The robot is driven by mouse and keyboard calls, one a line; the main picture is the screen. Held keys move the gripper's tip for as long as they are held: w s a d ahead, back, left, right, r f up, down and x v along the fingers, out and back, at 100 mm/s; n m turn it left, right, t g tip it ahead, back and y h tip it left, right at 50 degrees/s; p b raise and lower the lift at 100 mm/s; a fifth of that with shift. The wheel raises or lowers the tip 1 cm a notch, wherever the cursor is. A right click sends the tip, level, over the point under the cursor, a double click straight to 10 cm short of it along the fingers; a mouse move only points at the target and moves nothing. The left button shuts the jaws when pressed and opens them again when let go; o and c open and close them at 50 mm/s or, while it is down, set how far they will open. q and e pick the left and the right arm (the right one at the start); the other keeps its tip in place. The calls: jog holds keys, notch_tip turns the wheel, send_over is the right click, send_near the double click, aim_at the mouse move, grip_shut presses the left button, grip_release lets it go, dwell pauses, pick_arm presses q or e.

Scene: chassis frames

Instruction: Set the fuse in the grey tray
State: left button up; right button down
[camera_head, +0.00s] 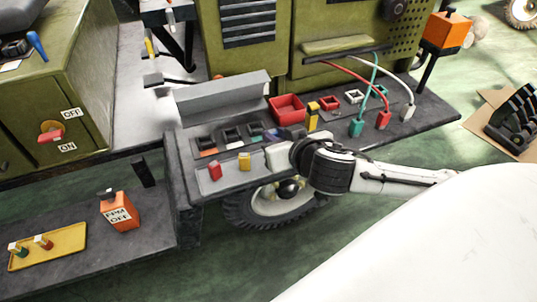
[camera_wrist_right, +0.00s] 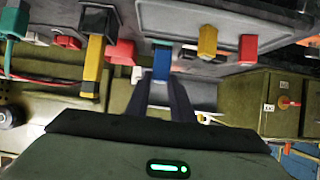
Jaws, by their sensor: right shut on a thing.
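The grey tray (camera_head: 230,172) is at the front edge of the bench in the head view. A red fuse (camera_head: 215,171) and a yellow fuse (camera_head: 245,162) stand in it. My right gripper (camera_head: 272,158) reaches in from the right, at the tray's right end. In the right wrist view its fingers (camera_wrist_right: 165,90) are shut on a blue fuse (camera_wrist_right: 162,62), in line with the yellow fuse (camera_wrist_right: 207,41) and the red fuse (camera_wrist_right: 249,48). The held fuse is hidden in the head view. I cannot tell whether it touches the tray. My left gripper is out of view.
A row of coloured sockets (camera_head: 232,134) lies behind the tray. A red bin (camera_head: 287,109) and a yellow-black connector (camera_head: 312,116) stand behind the gripper. Several cabled plugs (camera_head: 383,119) are to the right. A yellow tray (camera_head: 48,246) lies at lower left.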

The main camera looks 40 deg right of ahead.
jog(key=shift+f, duration=2.5)
jog(key=shift+f+b, duration=0.15)
jog(key=shift+b, duration=0.15)
jog(key=c, duration=1.5)
grip_release()
jog(key=shift+c, duration=0.2)
